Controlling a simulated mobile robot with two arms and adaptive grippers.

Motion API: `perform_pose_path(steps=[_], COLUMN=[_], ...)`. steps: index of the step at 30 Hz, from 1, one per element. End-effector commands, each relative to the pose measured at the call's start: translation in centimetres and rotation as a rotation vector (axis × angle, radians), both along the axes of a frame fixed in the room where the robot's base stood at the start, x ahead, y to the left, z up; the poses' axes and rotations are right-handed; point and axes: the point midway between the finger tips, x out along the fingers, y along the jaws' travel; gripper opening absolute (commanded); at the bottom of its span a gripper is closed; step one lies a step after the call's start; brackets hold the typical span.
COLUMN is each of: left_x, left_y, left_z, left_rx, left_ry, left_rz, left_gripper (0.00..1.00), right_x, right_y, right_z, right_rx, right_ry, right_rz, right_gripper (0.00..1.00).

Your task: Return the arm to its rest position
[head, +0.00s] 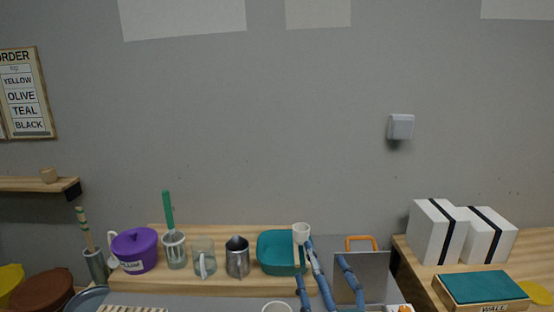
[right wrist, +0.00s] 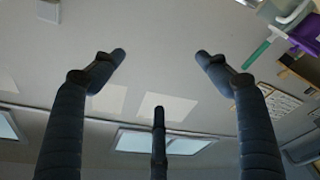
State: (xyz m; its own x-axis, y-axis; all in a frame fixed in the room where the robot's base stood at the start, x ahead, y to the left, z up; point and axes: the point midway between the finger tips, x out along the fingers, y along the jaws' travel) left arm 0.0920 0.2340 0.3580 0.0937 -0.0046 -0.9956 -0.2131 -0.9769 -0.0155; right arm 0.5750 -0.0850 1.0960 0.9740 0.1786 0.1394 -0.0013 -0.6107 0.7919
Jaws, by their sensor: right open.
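My right gripper (head: 325,255) rises from the bottom edge of the head view, its blue-grey fingers pointing up and spread apart. It is in front of the shelf with the teal bin (head: 275,255) and a metal-grey panel with an orange handle (head: 361,240). One fingertip overlaps the area beside a white cup (head: 301,232); I cannot tell whether they touch. In the right wrist view the right gripper (right wrist: 161,57) is open, with nothing between its fingers; wall and ceiling show behind it. My left gripper is not in view.
White boxes (head: 436,232) stand on the right bench.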

Motion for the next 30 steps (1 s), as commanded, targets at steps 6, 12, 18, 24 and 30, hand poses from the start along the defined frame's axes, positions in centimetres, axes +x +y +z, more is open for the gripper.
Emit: perform_pose_path(steps=[6,12,18,24,30], left_x=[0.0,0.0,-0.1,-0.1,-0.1], left_y=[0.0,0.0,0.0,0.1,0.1], left_z=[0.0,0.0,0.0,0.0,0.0], left_rx=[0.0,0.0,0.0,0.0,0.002], left_ry=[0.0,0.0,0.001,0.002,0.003], left_rz=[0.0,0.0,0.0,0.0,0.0], left_gripper=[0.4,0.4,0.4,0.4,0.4], right_x=[-4.9,-13.8,-21.4,-28.0,-28.3], right_y=[-7.4,-10.6,-11.6,-12.0,-11.8], right_z=[-14.3,-24.0,-28.7,-30.9,-35.7], right_rx=[0.265,0.438,0.527,0.58,0.582], right_ry=[0.516,0.913,1.173,1.372,1.428], right_rz=[-0.197,-0.357,-0.465,-0.551,-0.575], right_gripper=[0.75,0.75,0.75,0.75,0.75])
